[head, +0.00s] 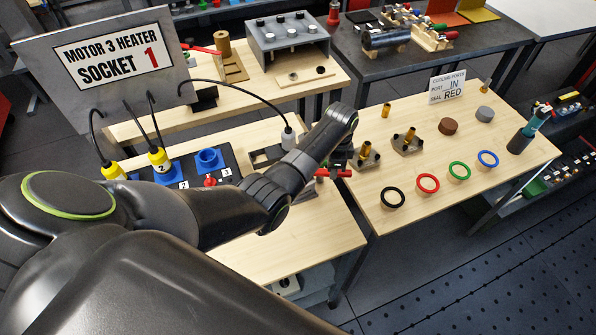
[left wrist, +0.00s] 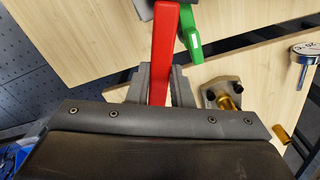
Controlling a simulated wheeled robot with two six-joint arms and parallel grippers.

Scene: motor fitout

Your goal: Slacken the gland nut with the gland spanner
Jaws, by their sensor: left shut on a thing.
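My left gripper (head: 338,165) is at the right edge of the near bench, largely hidden behind my wrist in the head view. In the left wrist view my left gripper (left wrist: 164,88) is shut on a red bar-like handle (left wrist: 165,45), which I take for the gland spanner; its head is not clear. The red handle also shows in the head view (head: 343,173). A green handle (left wrist: 192,38) lies close beside it. A pale grey gland-like fitting (head: 289,138) on a black cable stands to the left of the gripper; I cannot clearly make out its nut.
Blue sockets (head: 209,160) and yellow plugs (head: 158,157) are left, below a sign (head: 113,54). The right bench holds brass-topped flanges (head: 407,141), coloured rings (head: 428,183) and a dark holder (head: 521,138). A floor gap separates the benches.

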